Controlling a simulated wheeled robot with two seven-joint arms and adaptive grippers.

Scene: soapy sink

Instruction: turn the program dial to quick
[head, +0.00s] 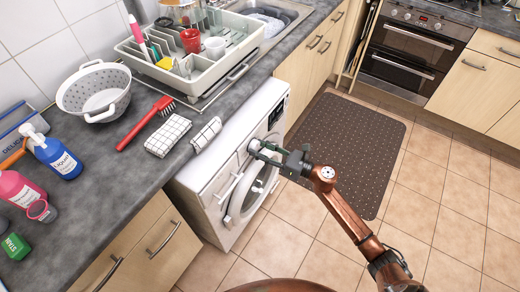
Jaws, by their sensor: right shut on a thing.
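The white washing machine (210,190) stands under the counter, its front facing the open floor. The program dial (254,146) is a small round pale knob high on that front, partly covered by my gripper. My right gripper (261,151) reaches in from the lower right and is shut on the dial. Its fingers hide most of the dial, so I cannot read its setting or any label for quick. My left gripper is not in view.
A dark display (276,113) sits farther along the panel. The counter above holds a colander (95,92), red brush (146,122), cloths and bottles. A brown mat (345,145) lies on the open tiled floor.

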